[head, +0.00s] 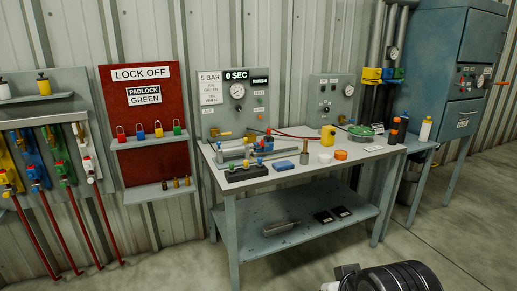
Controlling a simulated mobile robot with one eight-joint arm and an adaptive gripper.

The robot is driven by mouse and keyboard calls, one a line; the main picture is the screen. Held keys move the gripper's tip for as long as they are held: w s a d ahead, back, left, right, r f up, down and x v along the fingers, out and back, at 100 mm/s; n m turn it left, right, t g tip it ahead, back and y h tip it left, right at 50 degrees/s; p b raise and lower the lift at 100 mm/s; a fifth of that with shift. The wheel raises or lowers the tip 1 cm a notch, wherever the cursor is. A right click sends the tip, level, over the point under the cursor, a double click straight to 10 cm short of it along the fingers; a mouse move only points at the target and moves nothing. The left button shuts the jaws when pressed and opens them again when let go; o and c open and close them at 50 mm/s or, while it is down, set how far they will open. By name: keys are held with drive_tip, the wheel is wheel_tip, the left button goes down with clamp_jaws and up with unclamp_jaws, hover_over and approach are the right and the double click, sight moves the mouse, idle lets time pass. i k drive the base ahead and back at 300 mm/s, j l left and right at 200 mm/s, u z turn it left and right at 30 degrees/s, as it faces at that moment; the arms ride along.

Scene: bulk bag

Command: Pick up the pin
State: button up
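No single item can be told for certain as the pin at this size. A small grey-brown upright piece (304,156) stands on the near part of the workbench top (330,170), right of a blue block (284,165). A dark block (246,173) carrying small coloured parts lies left of the blue block. Several small brass-coloured pieces (176,183) stand on the lower shelf of the red board. Part of my arm, dark and rounded, shows at the bottom right, well in front of the bench. My gripper's fingers are not seen.
The bench top also holds a yellow device (328,135), an orange ring (341,155), a white round piece (325,157) and dark-orange bottles (394,131). Gauge panels (235,100) stand behind. A blue cabinet (455,70) is at right. Floor in front is clear.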

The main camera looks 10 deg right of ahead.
sight(231, 165)
drive_tip(key=i+j, duration=0.25)
drive_tip(key=i, duration=0.25)
drive_tip(key=i+j, duration=0.2)
drive_tip(key=i, duration=0.3)
drive_tip(key=i+j+z, duration=0.1)
drive_tip(key=i+j, duration=0.15)
drive_tip(key=i, duration=0.2)
drive_tip(key=i+j, duration=0.25)
drive_tip(key=i, duration=0.25)
